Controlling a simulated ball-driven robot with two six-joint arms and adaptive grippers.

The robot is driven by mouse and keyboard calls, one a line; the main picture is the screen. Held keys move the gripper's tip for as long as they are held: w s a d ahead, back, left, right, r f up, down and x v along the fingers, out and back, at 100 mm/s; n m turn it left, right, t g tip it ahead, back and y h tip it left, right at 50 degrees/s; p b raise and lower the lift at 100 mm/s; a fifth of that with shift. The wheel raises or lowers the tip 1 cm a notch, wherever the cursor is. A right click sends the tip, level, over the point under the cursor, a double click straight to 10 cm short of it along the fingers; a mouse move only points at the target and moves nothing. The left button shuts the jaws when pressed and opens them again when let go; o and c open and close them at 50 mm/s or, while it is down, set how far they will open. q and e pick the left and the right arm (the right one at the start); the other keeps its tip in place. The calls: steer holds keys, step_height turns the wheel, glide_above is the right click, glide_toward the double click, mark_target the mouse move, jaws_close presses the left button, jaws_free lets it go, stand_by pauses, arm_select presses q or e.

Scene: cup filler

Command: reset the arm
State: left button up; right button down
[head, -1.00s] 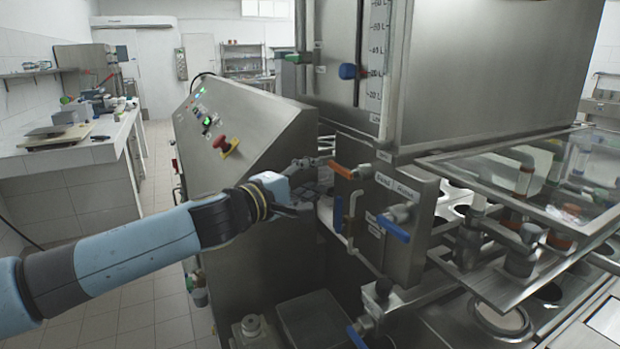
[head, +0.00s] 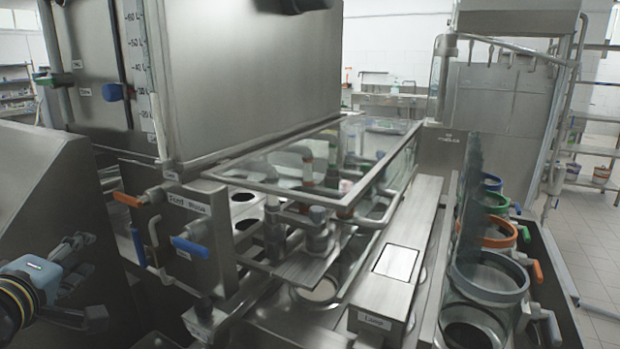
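My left arm comes in at the lower left edge. Its gripper (head: 100,279) has its two fingers spread apart with nothing between them. It is beside the sloped steel cabinet (head: 40,190), left of the cup filler's valve panel (head: 195,235). My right gripper is not in view.
A glass cover (head: 290,165) lies over the filling nozzles. Several clear containers with coloured rims, one with a grey rim (head: 489,278), stand at the right.

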arm_select(q)
steer(key=s+d+f+m+g+h, duration=0.1)
steer(key=s+d+f+m+g, duration=0.25)
steer(key=s+m, duration=0.35)
steer(key=s+d+f+m+g+h, duration=0.15)
steer(key=s+d+m+g, duration=0.3)
steer(key=s, duration=0.45)
steer(key=s+d+f+m+g+h, duration=0.1)
steer(key=s+d+f+m+g, duration=0.3)
steer(key=s, duration=0.4)
step_height(320, 180, down, 31)
steer(key=a+b, duration=0.2)
steer(key=b, duration=0.5)
steer(key=s+f+g+b, duration=0.1)
steer(key=s+f+b, duration=0.3)
steer(key=s+f, duration=0.6)
steer(key=s+f+g+b, duration=0.1)
steer(key=s+f+b, duration=0.3)
steer(key=s+f, duration=0.6)
step_height(320, 180, down, 6)
steer(key=shift+s+a+f, duration=0.15)
steer(key=shift+s+a, duration=0.2)
steer(key=shift+a, duration=0.1)
steer(key=shift+m, duration=0.25)
